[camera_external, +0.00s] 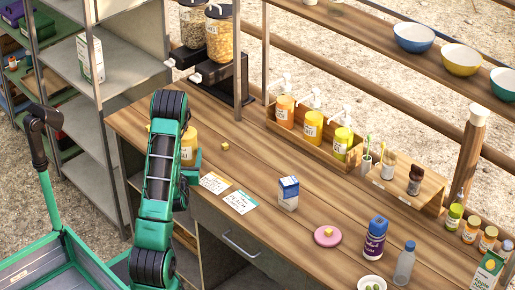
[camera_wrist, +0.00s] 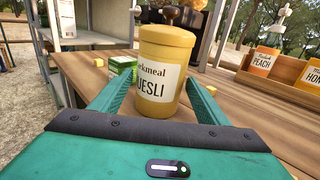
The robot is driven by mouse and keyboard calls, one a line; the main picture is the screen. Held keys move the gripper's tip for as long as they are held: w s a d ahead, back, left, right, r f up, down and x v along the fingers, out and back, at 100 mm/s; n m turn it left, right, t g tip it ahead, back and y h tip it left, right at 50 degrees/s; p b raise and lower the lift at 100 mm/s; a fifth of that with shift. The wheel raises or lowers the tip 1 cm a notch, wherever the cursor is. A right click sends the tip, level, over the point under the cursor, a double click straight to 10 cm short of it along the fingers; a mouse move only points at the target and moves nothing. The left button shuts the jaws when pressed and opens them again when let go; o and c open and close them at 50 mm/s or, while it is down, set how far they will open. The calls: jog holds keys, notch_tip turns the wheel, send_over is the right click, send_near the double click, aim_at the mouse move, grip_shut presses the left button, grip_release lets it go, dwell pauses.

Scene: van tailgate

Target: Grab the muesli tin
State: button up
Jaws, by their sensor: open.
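The muesli tin (camera_wrist: 163,72) is a yellow lidded tin with a white label ending in "ESLI". It stands upright on the wooden counter. My gripper (camera_wrist: 160,100) is open, with one green finger on each side of the tin in the wrist view. I cannot tell whether either finger touches it. In the external view the tin (camera_external: 188,146) shows just right of my arm, partly hidden by it. My gripper (camera_external: 187,167) there is mostly hidden behind my arm.
A small yellow cube (camera_external: 225,146) and two cards (camera_external: 228,192) lie near the tin. A green box (camera_wrist: 123,66) stands behind it to the left. Dispensers (camera_external: 218,40) stand at the back, and a wooden rack of pump bottles (camera_external: 313,135) to the right.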

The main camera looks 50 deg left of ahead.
jog(key=shift+x, duration=2.95)
jog(key=shift+w+a, duration=0.15)
jog(key=shift+w, duration=0.25)
jog(key=shift+w+a+r, duration=0.15)
jog(key=shift+w+a, duration=0.3)
jog(key=c, duration=1)
